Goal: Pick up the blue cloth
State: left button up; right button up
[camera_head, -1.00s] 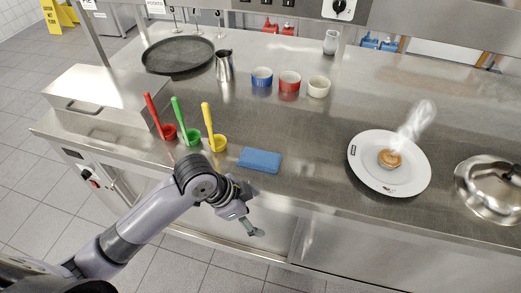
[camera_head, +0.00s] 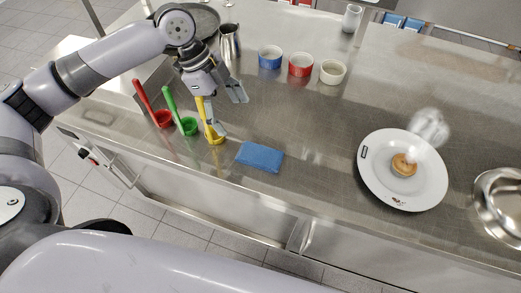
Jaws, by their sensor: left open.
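The blue cloth (camera_head: 260,156) lies flat and folded on the steel counter (camera_head: 310,140), near its front edge. My left gripper (camera_head: 228,113) is open and empty above the counter, up and to the left of the cloth in the picture. Its fingers point down to the right and partly cover the handle of the yellow ladle (camera_head: 215,138). The gripper appears apart from the cloth, which is fully visible. My right gripper is not in view.
Red (camera_head: 162,118) and green (camera_head: 187,125) ladles stand left of the yellow one.

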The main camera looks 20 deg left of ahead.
pick_arm(q)
jog(key=p+x, duration=0.1)
jog(key=x, duration=0.3)
jog(key=p, duration=0.1)
send_near(259, 154)
jog(key=x, duration=0.3)
jog(key=shift+a+f, duration=0.1)
jog(key=shift+a, duration=0.25)
jog(key=shift+d+f, duration=0.1)
jog(key=shift+f, duration=0.1)
jog(key=shift+d+f+p, duration=0.15)
jog(key=shift+p, duration=0.25)
jog(key=p+x, duration=0.1)
jog(key=x, duration=0.1)
jog(key=p+x, duration=0.1)
jog(key=x, duration=0.1)
jog(key=shift+d+f, duration=0.1)
jog(key=shift+d, duration=0.3)
jog(key=shift+f, duration=0.25)
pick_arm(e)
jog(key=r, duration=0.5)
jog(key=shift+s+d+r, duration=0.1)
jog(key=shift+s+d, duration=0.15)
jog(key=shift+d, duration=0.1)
pick_arm(q)
jog(key=shift+c, duration=0.4)
jog(key=c, duration=1.2)
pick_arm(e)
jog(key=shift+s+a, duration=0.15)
